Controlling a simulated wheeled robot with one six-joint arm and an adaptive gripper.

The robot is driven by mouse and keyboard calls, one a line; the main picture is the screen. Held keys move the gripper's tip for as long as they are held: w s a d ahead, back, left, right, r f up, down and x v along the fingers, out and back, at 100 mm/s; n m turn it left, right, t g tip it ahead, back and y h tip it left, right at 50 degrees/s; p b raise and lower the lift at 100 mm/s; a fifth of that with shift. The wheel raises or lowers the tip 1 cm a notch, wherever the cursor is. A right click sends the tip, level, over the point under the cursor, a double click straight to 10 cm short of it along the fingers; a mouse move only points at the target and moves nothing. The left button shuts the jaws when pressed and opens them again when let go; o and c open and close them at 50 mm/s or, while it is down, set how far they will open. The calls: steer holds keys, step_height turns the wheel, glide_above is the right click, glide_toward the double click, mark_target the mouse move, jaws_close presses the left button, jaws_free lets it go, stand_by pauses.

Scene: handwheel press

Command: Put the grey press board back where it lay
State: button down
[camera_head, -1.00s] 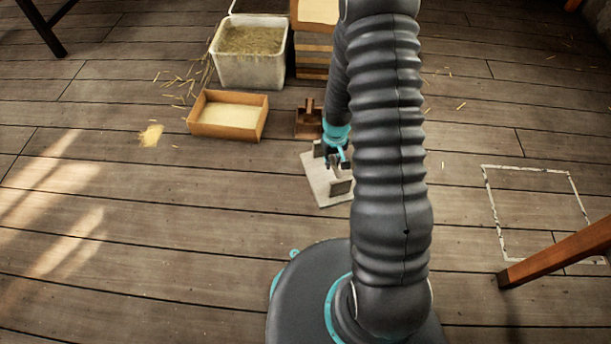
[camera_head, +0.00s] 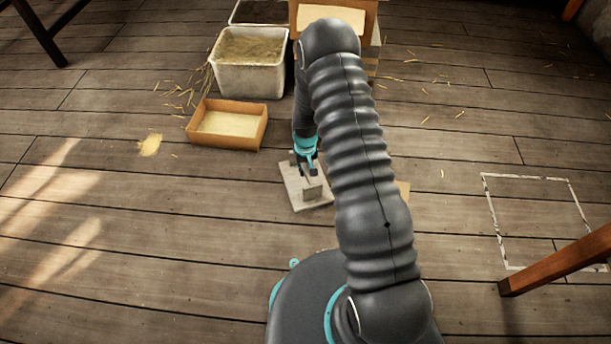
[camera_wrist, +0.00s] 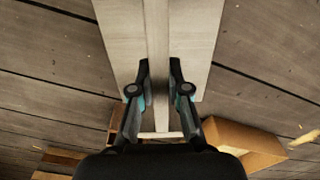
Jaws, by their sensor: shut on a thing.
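The grey press board (camera_head: 296,194) is a pale flat plate with upright pieces on top, left of my arm in the head view. My gripper (camera_head: 307,167) is over it, pointing down. In the wrist view the board (camera_wrist: 120,40) fills the top middle, with a raised rib (camera_wrist: 158,35) along its centre. The gripper (camera_wrist: 160,66) is shut on this rib, one finger on each side. I cannot tell whether the board touches the floor. My arm hides part of the floor to its right.
A shallow orange-brown tray (camera_head: 262,126) with pale contents stands behind left. A white bin (camera_head: 250,79) and stacked wooden boxes (camera_head: 299,18) are farther back. A white outline (camera_head: 487,205) is marked on bare floor at right, beside a slanting wooden beam (camera_head: 556,266). The left floor is mostly clear.

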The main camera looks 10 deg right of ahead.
mark_target(305, 180)
steer(key=shift+f, duration=1.95)
steer(key=shift+f, duration=0.1)
steer(key=c, duration=1.2)
jaws_free()
steer(key=shift+b, duration=0.3)
steer(key=shift+o, duration=0.2)
